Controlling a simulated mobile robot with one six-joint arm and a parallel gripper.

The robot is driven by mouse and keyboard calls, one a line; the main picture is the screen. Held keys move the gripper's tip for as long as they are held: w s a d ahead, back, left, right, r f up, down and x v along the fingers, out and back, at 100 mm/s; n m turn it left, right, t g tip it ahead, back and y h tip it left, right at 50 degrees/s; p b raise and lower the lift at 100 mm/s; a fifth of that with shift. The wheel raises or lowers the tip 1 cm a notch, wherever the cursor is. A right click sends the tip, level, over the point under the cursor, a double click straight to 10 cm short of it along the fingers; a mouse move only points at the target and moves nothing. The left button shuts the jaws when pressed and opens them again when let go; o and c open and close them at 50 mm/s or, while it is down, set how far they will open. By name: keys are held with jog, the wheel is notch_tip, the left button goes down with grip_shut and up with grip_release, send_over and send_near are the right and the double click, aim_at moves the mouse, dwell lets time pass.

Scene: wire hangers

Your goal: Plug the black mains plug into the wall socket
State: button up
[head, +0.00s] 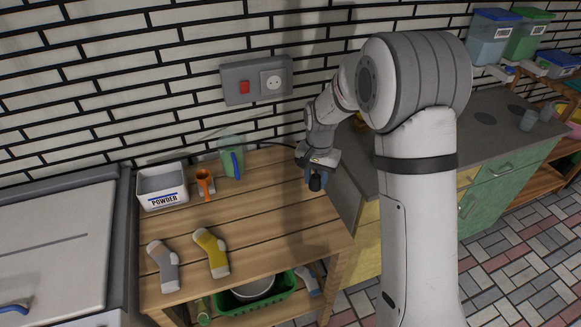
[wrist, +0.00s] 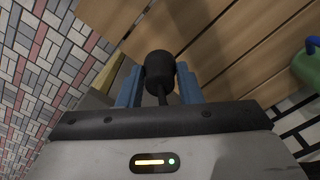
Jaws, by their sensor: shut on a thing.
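The black mains plug (wrist: 159,68) is held between the blue fingers of my gripper (wrist: 158,85) in the wrist view, with its cable running back towards the gripper body. In the head view my gripper (head: 316,180) is above the right end of the wooden table, and the plug (head: 315,184) shows as a dark round end pointing down. The wall socket (head: 273,80) is a round white outlet in a grey box on the brick wall, beside a red switch (head: 244,87). The socket is above and left of my gripper, and the plug is apart from it.
A green basket (head: 257,303) sits below. The table's middle is clear.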

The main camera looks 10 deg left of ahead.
jog(key=s+d+f+n+b, duration=0.1)
jog(key=s+d+f+n, duration=0.15)
jog(key=d+f, duration=0.8)
jog(key=s+d+f+b, duration=0.1)
jog(key=d+f+b, duration=0.3)
jog(key=f+b, duration=0.5)
jog(key=shift+s+d+n, duration=0.35)
jog(key=shift+n, duration=0.1)
jog(key=shift+d, duration=0.15)
